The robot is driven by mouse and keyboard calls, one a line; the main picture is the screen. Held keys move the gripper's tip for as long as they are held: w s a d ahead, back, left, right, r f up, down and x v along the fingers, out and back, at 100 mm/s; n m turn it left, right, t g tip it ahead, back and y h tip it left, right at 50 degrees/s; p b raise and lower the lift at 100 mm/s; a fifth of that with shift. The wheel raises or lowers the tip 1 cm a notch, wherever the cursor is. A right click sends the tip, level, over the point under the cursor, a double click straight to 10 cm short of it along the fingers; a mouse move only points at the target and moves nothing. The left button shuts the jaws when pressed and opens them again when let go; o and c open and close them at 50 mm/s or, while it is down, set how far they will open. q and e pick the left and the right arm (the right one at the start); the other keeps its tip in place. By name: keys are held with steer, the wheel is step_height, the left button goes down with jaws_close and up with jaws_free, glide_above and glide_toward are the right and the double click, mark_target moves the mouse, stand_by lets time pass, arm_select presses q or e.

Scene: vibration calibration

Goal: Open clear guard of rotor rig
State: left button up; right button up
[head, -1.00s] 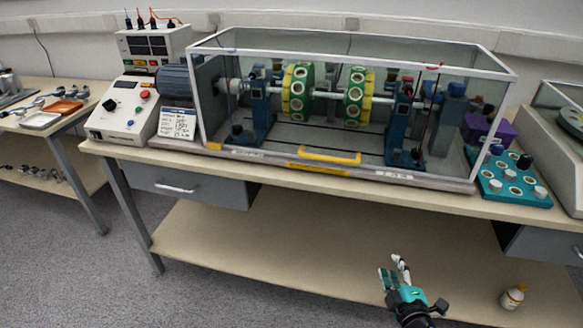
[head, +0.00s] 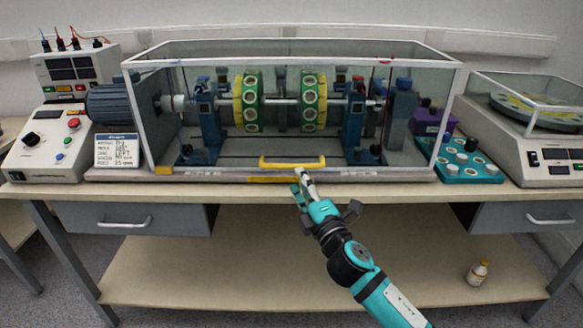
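The clear guard (head: 215,149) is a transparent box with a pale frame over the rotor rig, and it is down. A yellow handle (head: 291,163) runs along its lower front. Inside are the shaft and two green and yellow rotor discs (head: 314,101). My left gripper is not in view.
A control box (head: 45,145) and power unit (head: 78,75) stand left, with a text card (head: 117,150) beside the guard. A teal tray (head: 470,168) of weights, a purple block (head: 432,121) and a balance machine (head: 540,140) stand right. A bottle (head: 478,272) is on the lower shelf.

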mark_target(292, 167)
steer(key=x, duration=0.4)
steer(key=shift+w+a, duration=0.2)
steer(key=shift+w, duration=0.15)
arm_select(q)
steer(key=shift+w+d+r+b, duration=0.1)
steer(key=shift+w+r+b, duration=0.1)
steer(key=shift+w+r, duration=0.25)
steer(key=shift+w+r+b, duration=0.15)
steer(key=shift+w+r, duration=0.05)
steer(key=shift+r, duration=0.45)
arm_select(e)
steer(key=shift+w+a+r, duration=0.15)
steer(key=shift+w+a, duration=0.1)
steer(key=shift+w, duration=0.4)
steer(key=shift+c, duration=0.2)
jaws_close()
